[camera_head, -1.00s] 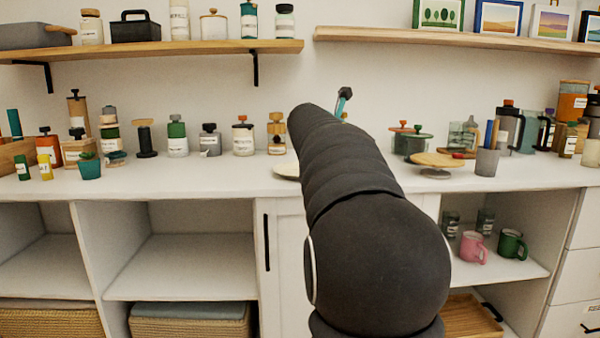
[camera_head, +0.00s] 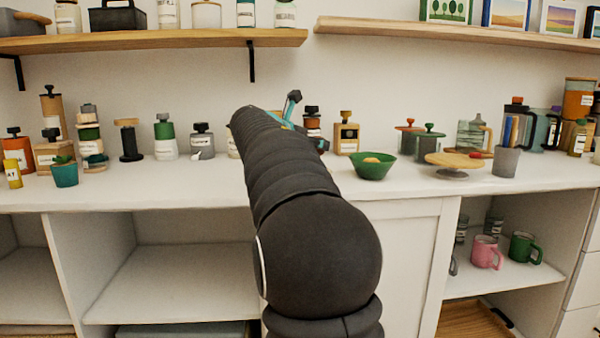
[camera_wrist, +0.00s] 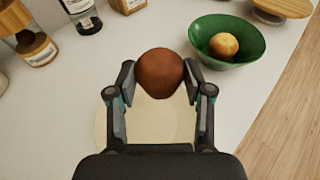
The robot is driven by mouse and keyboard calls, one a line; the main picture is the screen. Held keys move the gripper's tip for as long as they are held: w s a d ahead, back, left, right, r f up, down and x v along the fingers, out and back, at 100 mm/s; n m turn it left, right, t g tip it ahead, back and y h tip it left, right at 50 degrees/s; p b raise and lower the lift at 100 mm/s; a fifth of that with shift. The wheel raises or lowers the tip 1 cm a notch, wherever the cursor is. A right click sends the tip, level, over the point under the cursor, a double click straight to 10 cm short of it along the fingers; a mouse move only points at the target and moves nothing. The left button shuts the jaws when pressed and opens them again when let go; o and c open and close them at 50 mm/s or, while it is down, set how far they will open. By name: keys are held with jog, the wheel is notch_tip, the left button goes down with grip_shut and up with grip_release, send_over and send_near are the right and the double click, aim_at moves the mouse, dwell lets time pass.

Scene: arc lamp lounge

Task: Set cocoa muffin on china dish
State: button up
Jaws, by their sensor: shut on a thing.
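The cocoa muffin (camera_wrist: 160,68), a round brown ball-like thing, sits between my fingertips in the wrist view. My gripper (camera_wrist: 160,82) is shut on it from both sides. The china dish (camera_wrist: 150,128), pale cream and round, lies on the white counter just below and nearer than the muffin; my fingers cover parts of it. I cannot tell whether the muffin touches the dish. In the head view my arm hides the muffin and dish, and only a bit of my gripper (camera_head: 291,106) shows.
A green bowl (camera_head: 372,166) with an orange-tan round item stands to the right, with a wooden stand (camera_head: 453,160) beyond it. Jars and bottles (camera_head: 201,141) line the back of the counter (camera_head: 130,188). A wooden shelf (camera_head: 150,43) hangs above.

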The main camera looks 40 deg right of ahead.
jog(key=w+a+f, duration=0.1)
jog(key=a+f, duration=0.1)
jog(key=shift+w+a+b, duration=0.3)
jog(key=shift+w, duration=0.1)
jog(key=shift+f+b, duration=0.75)
jog(key=shift+f, duration=1.15)
jog(key=shift+f, duration=0.1)
jog(key=o, duration=1.1)
jog(key=shift+a+r, duration=0.1)
jog(key=shift+r, duration=0.1)
jog(key=p+v, duration=0.1)
jog(key=v, duration=1)
jog(key=shift+s+a, duration=0.2)
jog(key=shift+a, duration=0.15)
